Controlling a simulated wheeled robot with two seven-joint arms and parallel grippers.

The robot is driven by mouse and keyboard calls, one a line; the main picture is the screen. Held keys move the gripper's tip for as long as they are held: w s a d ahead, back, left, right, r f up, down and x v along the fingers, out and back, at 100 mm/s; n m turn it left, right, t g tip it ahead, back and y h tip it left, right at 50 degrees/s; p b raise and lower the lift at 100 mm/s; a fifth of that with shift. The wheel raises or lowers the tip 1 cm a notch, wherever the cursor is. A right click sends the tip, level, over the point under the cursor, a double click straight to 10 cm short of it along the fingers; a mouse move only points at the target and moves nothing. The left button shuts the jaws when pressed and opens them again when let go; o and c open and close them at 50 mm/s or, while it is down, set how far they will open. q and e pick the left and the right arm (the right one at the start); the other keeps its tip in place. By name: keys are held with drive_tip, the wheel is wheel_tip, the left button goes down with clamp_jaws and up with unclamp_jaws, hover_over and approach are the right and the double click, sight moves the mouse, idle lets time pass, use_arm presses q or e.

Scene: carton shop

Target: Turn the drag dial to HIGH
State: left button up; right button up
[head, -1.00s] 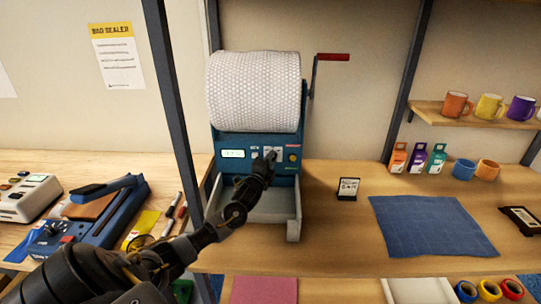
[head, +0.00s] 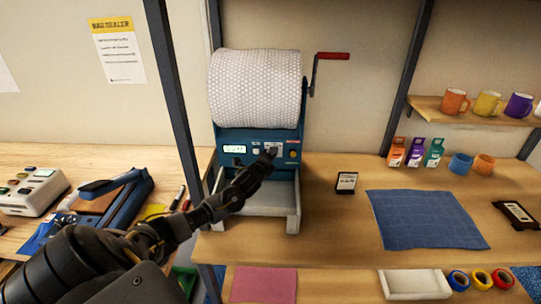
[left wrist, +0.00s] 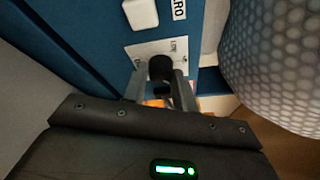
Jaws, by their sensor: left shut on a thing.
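The bubble-wrap machine (head: 230,138) stands at the back centre, a blue front panel below its big white roll (head: 255,88). My left gripper (head: 270,153) reaches that panel from the lower left and hides the drag dial in the head view. In the left wrist view the drag dial (left wrist: 160,68) is a small black knob on a white plate (left wrist: 143,50). The two fingers of my left gripper (left wrist: 161,88) are shut on it. A label that seems to read LOW shows beside the knob; its pointer direction cannot be told. My right gripper is not in view.
A yellow knob (head: 293,154) and a small lit display (head: 234,149) flank the dial. A red-handled crank (head: 333,56) sticks out on the right. A grey tray (head: 293,215) lies below. A dark shelf post (head: 174,90) stands left of the machine.

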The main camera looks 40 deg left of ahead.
use_arm(q)
drive_tip(key=o, duration=1)
drive_tip(key=shift+c, duration=0.2)
drive_tip(key=b+v, duration=0.3)
drive_tip(key=v, duration=0.8)
